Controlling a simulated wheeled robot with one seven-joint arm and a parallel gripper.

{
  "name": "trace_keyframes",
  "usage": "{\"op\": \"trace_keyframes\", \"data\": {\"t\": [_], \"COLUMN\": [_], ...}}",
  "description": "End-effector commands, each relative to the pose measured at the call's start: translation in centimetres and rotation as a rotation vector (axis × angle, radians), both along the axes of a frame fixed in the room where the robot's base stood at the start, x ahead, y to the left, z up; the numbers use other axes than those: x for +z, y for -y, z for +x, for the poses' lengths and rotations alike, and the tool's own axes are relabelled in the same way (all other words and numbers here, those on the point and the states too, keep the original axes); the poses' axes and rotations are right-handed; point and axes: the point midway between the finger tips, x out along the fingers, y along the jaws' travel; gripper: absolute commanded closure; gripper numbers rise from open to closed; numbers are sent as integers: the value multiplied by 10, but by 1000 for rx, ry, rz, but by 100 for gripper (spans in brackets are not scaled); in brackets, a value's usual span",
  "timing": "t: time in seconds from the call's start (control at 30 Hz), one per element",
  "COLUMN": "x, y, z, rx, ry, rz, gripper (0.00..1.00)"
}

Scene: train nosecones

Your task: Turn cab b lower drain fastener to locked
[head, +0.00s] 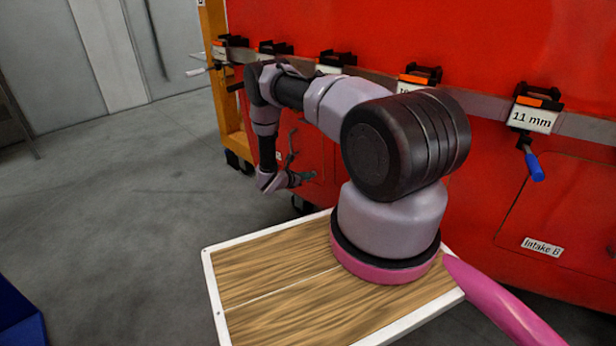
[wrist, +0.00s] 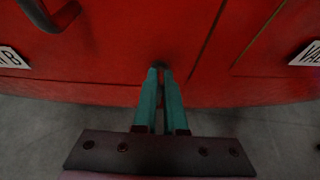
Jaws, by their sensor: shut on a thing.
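My gripper (wrist: 160,70) shows in the wrist view with its two teal fingers close together, tips at the lower part of the red cab panel (wrist: 120,55). The fingers are shut on a small dark fastener (wrist: 161,66), mostly hidden between and behind the tips. Its turn position cannot be told. In the head view my gripper (head: 308,176) is small, low beside the red cab, and the fastener cannot be made out there.
A dark curved handle (wrist: 62,16) is at upper left in the wrist view. Partly cut labels sit left (wrist: 12,58) and right (wrist: 308,54). In the head view, an 11 mm tag (head: 532,119) and a blue-handled tool (head: 534,165) hang on the rail.

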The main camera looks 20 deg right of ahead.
Motion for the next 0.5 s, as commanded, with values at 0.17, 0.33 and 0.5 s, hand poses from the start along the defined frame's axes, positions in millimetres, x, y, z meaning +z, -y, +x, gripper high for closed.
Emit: {"op": "trace_keyframes", "data": {"t": [0.17,0.33,0.5], "x": [0,0,0], "y": [-1,0,1], "z": [0,-1,-3], "rx": [2,4,4], "ry": [39,125,254], "rz": [18,55,113], "gripper": [100,100,100]}}
